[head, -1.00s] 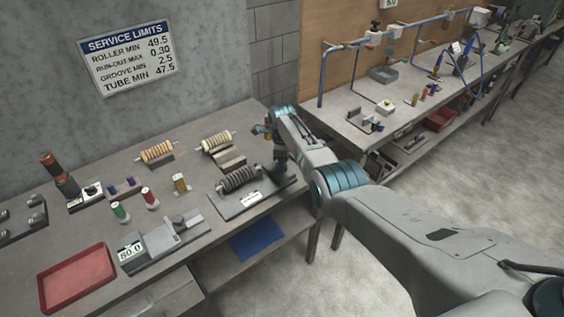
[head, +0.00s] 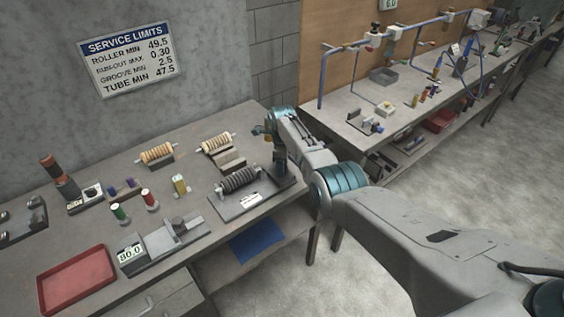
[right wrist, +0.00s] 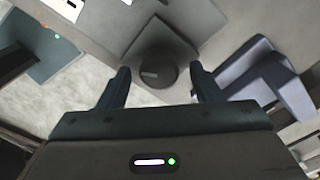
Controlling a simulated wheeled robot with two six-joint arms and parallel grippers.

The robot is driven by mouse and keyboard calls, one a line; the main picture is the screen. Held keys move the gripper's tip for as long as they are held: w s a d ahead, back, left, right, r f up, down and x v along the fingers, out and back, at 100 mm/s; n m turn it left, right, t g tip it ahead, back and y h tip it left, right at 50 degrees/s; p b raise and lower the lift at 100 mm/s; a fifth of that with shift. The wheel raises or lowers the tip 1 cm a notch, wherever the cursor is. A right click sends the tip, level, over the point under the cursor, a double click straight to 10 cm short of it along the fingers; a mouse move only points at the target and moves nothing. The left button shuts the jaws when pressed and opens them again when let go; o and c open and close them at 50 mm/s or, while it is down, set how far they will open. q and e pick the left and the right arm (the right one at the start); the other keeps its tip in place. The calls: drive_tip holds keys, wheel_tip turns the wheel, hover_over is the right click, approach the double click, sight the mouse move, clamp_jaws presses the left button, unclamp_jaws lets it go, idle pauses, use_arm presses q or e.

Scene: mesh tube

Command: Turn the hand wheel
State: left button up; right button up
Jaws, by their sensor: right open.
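A dark round knob, which looks like the hand wheel (right wrist: 157,70), sits on a grey block in the right wrist view. My right gripper (right wrist: 160,76) is open, with one finger on each side of the knob and visible gaps to both. In the head view the gripper is at the right end of the fixture base plate (head: 228,208), which carries a dark grooved roller (head: 238,180). My wrist and gripper hide the wheel in the head view. My left gripper is not in view.
Two tan rollers (head: 157,153) stand behind the fixture on the bench. A red tray (head: 75,281) and a gauge with an 80.0 display (head: 131,254) are at the front left. A blue-grey bracket (right wrist: 262,72) is close beside my right finger in the wrist view.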

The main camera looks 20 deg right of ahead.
drive_tip(key=shift+r, duration=0.1)
drive_tip(key=shift+r, duration=0.3)
wheel_tip(320, 180, up, 10)
drive_tip(key=b, duration=0.2)
idle(0.6)
